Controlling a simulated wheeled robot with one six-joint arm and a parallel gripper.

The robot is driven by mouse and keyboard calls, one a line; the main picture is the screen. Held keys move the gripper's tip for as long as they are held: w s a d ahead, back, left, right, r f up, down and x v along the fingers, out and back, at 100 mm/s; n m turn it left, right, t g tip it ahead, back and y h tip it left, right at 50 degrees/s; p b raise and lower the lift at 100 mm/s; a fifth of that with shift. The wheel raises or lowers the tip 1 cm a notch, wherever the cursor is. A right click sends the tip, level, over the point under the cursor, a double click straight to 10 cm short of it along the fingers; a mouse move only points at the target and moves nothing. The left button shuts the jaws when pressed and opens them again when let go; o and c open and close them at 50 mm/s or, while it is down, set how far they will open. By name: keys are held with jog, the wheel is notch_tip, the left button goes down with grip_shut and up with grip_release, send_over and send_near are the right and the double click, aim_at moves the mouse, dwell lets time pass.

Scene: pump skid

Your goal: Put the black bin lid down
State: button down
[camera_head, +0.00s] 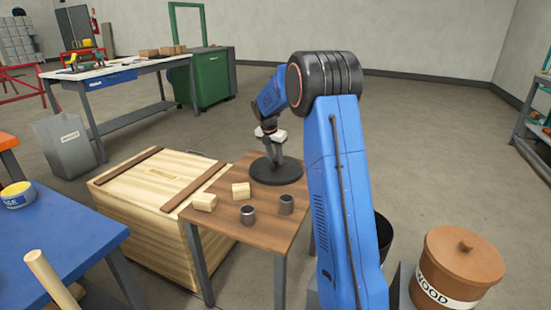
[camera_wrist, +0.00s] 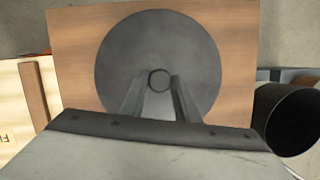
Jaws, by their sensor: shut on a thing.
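The black bin lid (camera_head: 264,173) is a round, dark disc over the far end of the small brown table (camera_head: 225,218). In the wrist view the lid (camera_wrist: 125,55) fills the middle, with the brown table top (camera_wrist: 70,45) around it. My gripper (camera_head: 275,152) is above the lid's centre, shut on its small knob. In the wrist view my fingers (camera_wrist: 160,88) stand on both sides of the round knob. The lid looks level. I cannot tell whether its underside touches the table top.
A wooden crate (camera_head: 130,215) is to the left. A black open bin (camera_wrist: 290,120) and a brown lidded wood bin (camera_head: 455,270) are to the right.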

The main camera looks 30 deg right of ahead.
aim_at(272, 170)
jog(key=c, duration=1.4)
grip_release()
jog(key=shift+o, duration=0.2)
jog(key=v, duration=1.1)
jog(key=s+a+r+m, duration=0.5)
jog(key=s+a+r, duration=0.1)
jog(key=s, duration=0.4)
jog(key=s+a+m+t+y, duration=0.1)
jog(key=s+a+m, duration=0.25)
jog(key=s, duration=0.55)
jog(key=s+a+m+t, duration=0.1)
jog(key=s+a+m, duration=0.25)
jog(key=s, duration=0.65)
jog(key=s+a+m+t+y, duration=0.1)
jog(key=s+a+m, duration=0.3)
jog(key=s, duration=0.5)
jog(key=s+a+f+m, duration=0.2)
jog(key=s+f+m, duration=0.5)
jog(key=s, duration=0.6)
jog(key=shift+f+y, duration=0.4)
jog(key=shift+f, duration=0.05)
